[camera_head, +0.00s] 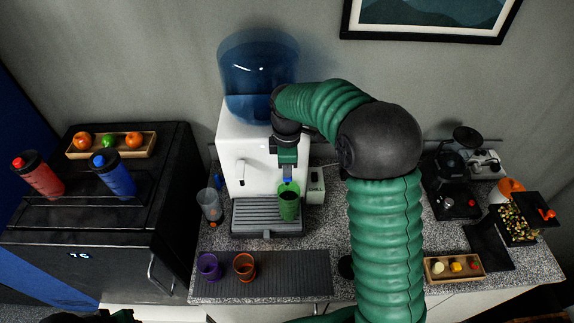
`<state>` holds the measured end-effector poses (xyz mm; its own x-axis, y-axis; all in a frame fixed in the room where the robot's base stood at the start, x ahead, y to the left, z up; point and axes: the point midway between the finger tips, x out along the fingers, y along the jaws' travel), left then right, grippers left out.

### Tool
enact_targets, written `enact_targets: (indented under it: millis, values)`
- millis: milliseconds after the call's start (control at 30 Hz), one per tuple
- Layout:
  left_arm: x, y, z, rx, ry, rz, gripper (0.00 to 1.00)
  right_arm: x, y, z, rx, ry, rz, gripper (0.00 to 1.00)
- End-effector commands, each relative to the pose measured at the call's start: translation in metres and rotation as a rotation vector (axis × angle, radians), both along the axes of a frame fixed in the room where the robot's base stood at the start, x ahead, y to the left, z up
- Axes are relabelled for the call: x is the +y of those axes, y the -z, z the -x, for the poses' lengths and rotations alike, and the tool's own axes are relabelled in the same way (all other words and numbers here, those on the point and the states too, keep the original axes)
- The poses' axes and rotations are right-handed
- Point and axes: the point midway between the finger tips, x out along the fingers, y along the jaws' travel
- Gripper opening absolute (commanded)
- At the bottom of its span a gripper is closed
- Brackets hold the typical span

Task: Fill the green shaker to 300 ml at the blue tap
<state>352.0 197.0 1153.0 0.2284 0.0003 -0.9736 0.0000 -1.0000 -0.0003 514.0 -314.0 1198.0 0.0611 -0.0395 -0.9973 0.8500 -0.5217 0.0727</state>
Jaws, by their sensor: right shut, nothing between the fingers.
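The green shaker (289,206) stands upright and open on the drip tray (267,228) of the white water dispenser (247,150), at its right side. Its water level cannot be made out. The blue tap (287,181) shows just above the shaker's mouth. My right gripper (287,168) is shut and empty, right at the blue tap. It hides the upper part of the tap, and I cannot tell whether it touches it. My left gripper is not in view.
A blue water bottle (258,75) tops the dispenser. A clear cup (210,205) stands left of the tray. Purple (208,266) and orange (245,267) cups stand on the dark mat (290,275) in front. A coffee machine (452,185) and snack tray (454,267) are right of my arm.

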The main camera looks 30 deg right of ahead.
Motion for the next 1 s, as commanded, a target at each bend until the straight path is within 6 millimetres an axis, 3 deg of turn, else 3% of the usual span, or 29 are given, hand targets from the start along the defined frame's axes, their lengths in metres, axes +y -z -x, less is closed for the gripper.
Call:
enact_targets:
  millis: [433, 800, 1000]
  values:
    - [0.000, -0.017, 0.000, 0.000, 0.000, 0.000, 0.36, 0.000, -0.017, 0.000, 0.000, 0.000, 0.000, 0.00]
    - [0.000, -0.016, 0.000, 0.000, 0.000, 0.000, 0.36, 0.000, -0.017, 0.000, -0.001, 0.000, 0.000, 0.00]
    - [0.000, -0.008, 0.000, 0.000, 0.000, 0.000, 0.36, 0.001, -0.044, 0.001, -0.007, 0.000, 0.001, 0.00]
